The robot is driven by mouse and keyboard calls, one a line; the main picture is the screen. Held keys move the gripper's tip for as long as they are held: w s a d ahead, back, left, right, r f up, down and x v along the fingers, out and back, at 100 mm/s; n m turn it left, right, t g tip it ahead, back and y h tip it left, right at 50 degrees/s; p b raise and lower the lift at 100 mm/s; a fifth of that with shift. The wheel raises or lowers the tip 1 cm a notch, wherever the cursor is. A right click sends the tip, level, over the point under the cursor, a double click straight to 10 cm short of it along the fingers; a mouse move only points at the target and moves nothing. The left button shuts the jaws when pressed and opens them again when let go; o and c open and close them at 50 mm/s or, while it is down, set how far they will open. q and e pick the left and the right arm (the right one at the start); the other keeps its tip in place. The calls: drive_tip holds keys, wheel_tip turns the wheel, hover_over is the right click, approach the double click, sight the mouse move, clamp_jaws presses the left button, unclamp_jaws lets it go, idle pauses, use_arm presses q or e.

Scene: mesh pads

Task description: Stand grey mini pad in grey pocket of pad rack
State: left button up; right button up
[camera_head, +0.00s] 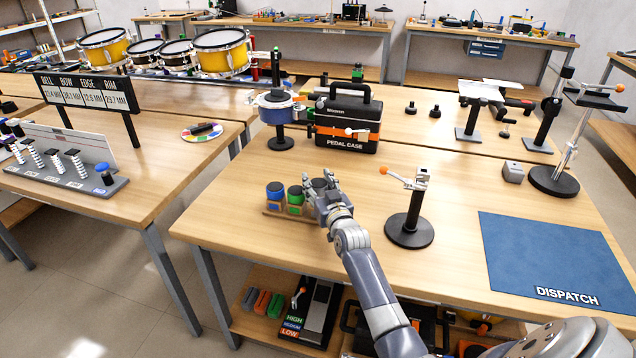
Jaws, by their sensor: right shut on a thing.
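The pad rack (272,213) is a low wooden holder near the left front of the central table. A blue pad (276,191) and a green pad (295,192) stand upright in it. My right gripper (322,189) is at the rack's right end, just right of the green pad. It is shut on a grey pad (319,183), which shows only partly between the fingers. The grey pocket is hidden behind the gripper, so I cannot tell how deep the pad sits or whether it touches the rack. My left gripper is not in view.
A black stand with an orange-tipped lever (410,228) stands right of my forearm. A black pedal case (347,120) and a blue drum on a stand (278,110) are behind the rack. A blue dispatch mat (550,255) lies at right. Wood left of the rack is clear.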

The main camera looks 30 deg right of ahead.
sight(319, 194)
drive_tip(key=shift+f+b, duration=0.75)
drive_tip(key=shift+f, duration=0.25)
drive_tip(key=o, duration=1.1)
drive_tip(key=shift+s, duration=0.1)
drive_tip(key=shift+o, duration=0.4)
drive_tip(key=shift+f, duration=0.15)
drive_tip(key=shift+s+a+f, duration=0.1)
drive_tip(key=shift+s+a, duration=0.15)
drive_tip(key=shift+s, duration=0.4)
drive_tip(key=v, duration=1)
drive_tip(key=shift+s+r, duration=0.3)
drive_tip(key=shift+r, duration=0.05)
